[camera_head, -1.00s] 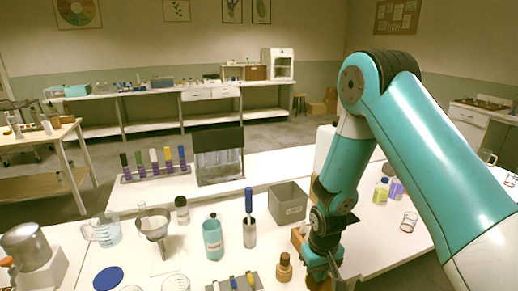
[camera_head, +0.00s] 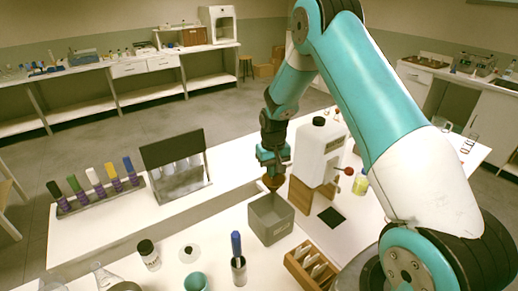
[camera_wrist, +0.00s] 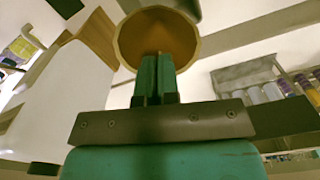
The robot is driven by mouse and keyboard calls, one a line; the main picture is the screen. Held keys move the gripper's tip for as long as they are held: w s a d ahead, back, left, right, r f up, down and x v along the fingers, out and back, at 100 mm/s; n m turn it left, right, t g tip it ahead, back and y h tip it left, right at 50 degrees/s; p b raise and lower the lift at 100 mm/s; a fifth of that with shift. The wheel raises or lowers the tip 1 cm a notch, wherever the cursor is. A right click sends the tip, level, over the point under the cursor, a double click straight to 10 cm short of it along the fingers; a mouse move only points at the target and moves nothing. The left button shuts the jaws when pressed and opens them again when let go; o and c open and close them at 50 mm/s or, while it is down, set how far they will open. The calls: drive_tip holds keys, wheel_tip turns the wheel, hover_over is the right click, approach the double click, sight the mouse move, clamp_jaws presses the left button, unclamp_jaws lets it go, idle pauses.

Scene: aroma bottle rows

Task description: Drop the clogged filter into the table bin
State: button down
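The brown, cup-shaped filter (camera_head: 272,183) is in my gripper (camera_head: 272,170), just above the grey table bin (camera_head: 283,231). In the wrist view the filter's round open rim and tan inside (camera_wrist: 158,38) show beyond the fingertips. The two teal fingers (camera_wrist: 155,72) are close together against the near side of the filter. The bin is an open square box on the white table. The filter appears over the bin's far rim; its exact height above the opening is hard to tell. Any clogging matter is not clear.
A large white container (camera_head: 318,155) stands right of the bin, near a wooden block (camera_head: 300,193). A wooden tray (camera_head: 311,267) lies in front. A blue-handled tool in a holder (camera_head: 238,262) stands front left. A black-topped rack (camera_head: 178,165) is at left.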

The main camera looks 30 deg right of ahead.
drive_tip(key=shift+w+d+r, duration=0.15)
drive_tip(key=shift+w+r, duration=0.05)
drive_tip(key=shift+w, duration=0.25)
drive_tip(key=shift+w+d+f, duration=0.1)
drive_tip(key=shift+w+f, duration=0.05)
wheel_tip(320, 180, down, 16)
drive_tip(key=b, duration=1.1)
drive_tip(key=c, duration=1.3)
unclamp_jaws()
wheel_tip(320, 180, up, 17)
drive_tip(key=b, duration=0.3)
drive_tip(key=shift+r+b, duration=0.2)
drive_tip(key=shift+b, duration=0.2)
